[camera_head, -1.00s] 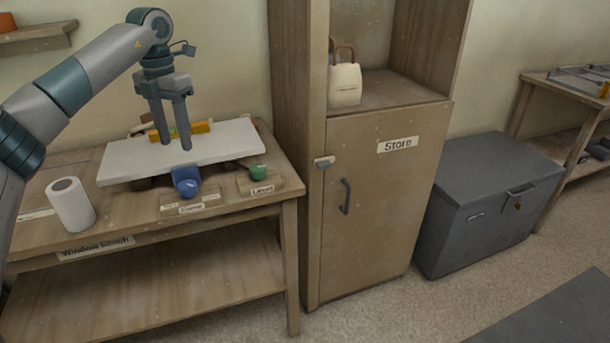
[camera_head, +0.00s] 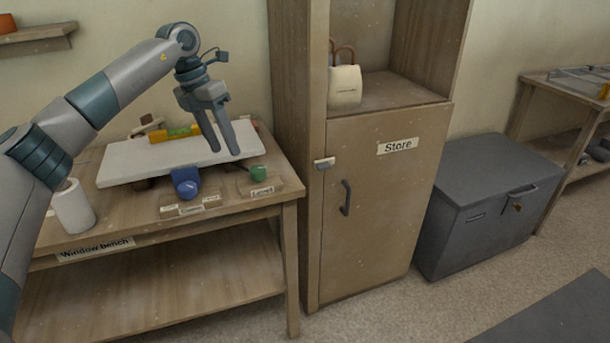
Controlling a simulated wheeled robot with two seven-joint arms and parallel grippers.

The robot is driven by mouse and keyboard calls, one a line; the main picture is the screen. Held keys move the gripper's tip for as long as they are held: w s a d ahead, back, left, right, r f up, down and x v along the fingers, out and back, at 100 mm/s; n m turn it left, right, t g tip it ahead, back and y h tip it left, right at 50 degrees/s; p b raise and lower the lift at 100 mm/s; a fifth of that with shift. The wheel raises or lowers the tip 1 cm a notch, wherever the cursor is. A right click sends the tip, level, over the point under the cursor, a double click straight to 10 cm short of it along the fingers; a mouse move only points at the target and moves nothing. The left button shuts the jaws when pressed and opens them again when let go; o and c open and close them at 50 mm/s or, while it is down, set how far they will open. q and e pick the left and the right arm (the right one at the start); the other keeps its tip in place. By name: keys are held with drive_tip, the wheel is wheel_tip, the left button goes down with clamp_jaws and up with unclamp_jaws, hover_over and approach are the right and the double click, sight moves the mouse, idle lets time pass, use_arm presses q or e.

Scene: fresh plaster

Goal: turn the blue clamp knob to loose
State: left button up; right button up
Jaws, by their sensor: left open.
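The blue clamp knob (camera_head: 186,181) is at the front edge of the white board on the window bench, above a small plate with labels (camera_head: 190,209). The label print is too small to read surely, so its setting cannot be told. My left gripper (camera_head: 226,152) is open and empty, its fingers pointing down over the right part of the board. It is to the right of and above the blue knob, apart from it. My right gripper is not in view.
A green knob (camera_head: 257,173) stands right of the blue one, near my left fingers. A white roll (camera_head: 73,207) stands at the bench's left. The tall Store cabinet (camera_head: 385,215) borders the bench on the right.

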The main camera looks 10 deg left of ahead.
use_arm(q)
drive_tip(key=d+f+h, duration=0.3)
drive_tip(key=d, duration=0.7)
drive_tip(key=s+d+f+m+h, duration=0.1)
drive_tip(key=d+f+h, duration=0.2)
drive_tip(key=d, duration=0.7)
drive_tip(key=shift+f+m+t+h, duration=0.2)
drive_tip(key=shift+m+t+h, duration=0.1)
drive_tip(key=shift+h, duration=0.1)
